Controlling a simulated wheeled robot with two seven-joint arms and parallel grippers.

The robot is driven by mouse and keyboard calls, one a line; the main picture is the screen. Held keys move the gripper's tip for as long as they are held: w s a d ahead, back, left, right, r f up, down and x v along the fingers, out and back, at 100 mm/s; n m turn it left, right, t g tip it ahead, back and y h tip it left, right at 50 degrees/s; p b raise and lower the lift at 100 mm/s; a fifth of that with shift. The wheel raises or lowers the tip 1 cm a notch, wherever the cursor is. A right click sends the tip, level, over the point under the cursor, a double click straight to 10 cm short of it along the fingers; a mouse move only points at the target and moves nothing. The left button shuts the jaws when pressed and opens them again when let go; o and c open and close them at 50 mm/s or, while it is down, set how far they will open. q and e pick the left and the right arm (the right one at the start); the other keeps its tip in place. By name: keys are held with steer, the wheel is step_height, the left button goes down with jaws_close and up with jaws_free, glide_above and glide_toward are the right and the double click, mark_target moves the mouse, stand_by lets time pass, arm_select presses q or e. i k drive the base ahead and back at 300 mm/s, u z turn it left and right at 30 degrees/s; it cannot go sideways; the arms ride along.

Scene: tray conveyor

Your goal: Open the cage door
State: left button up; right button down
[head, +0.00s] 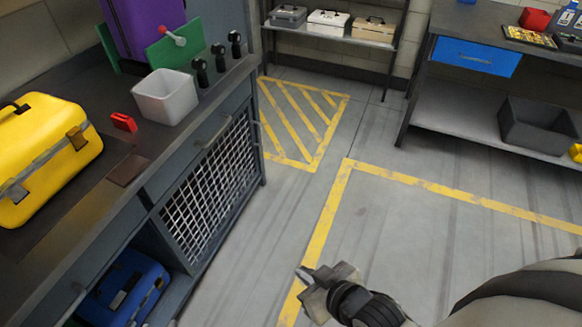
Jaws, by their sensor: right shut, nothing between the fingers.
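The cage door (210,188) is a wire mesh panel in a dark frame on the front of the grey workbench cabinet at left. It looks flush with the cabinet front, so it appears closed. My right gripper (305,274) is at bottom centre, above the floor, to the right of the cage door and apart from it. Its fingers are shut and empty. My left gripper is out of view.
On the workbench (75,225) are a yellow toolbox (45,150), a white bin (165,96) and a red object (123,122). A blue case (127,290) sits in the open lower shelf. A second bench (450,55) stands at right. The floor (400,240) before the door is clear.

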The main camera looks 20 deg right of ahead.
mark_target(155, 219)
steer(key=z, duration=1.9)
steer(key=i, duration=2.25)
steer(key=u, duration=3.2)
